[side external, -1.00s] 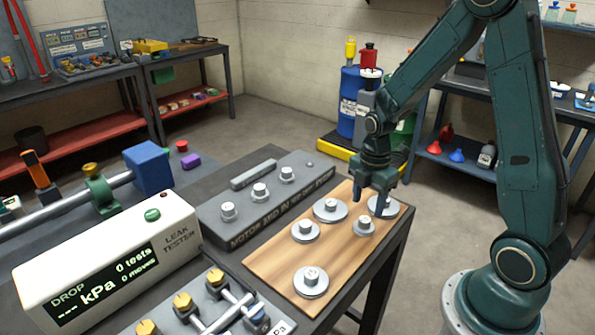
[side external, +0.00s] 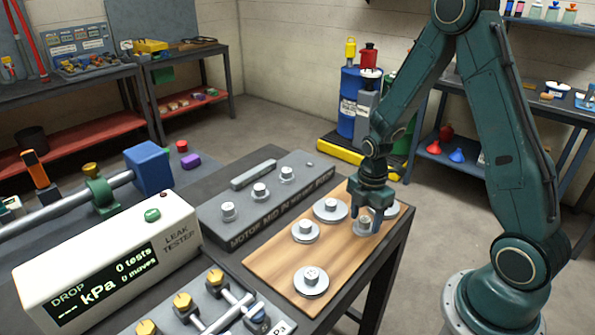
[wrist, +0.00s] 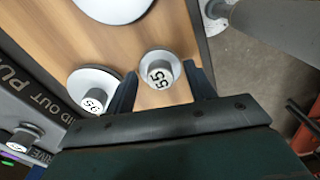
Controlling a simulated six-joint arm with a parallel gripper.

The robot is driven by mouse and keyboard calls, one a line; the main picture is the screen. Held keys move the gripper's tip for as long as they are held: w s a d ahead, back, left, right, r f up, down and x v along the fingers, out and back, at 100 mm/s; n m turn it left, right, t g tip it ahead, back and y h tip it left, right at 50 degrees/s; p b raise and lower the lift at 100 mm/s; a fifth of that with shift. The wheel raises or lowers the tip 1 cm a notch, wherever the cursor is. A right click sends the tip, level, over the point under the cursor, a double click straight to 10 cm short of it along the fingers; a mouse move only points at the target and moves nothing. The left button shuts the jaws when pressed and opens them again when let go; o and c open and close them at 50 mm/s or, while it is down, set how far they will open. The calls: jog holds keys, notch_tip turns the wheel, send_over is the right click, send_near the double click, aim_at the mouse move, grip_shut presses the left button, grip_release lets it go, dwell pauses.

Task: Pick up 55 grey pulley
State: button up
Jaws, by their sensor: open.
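The 55 grey pulley (wrist: 160,72) is a small round disc with a raised hub and a white tag on top reading 55. It sits on the wooden board (side external: 270,262), and in the side view the pulley (side external: 363,229) is partly hidden by my fingers. My gripper (wrist: 161,76) is open and points down at it. In the wrist view one finger is on each side of the pulley, with the hub between them. I cannot tell whether either finger touches it.
Other grey pulleys stand close by on the board: one behind (side external: 330,208), one to the left (side external: 305,231) and one at the front (side external: 311,281). Another is mostly hidden behind my gripper. A grey motor rack (side external: 262,205) and the leak tester (side external: 105,265) stand to the left.

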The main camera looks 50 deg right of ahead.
aim_at(365, 219)
dwell(0.5)
jog(key=c, duration=1.1)
notch_tip(365, 219, up, 20)
jog(key=shift+f, duration=0.1)
dwell(0.7)
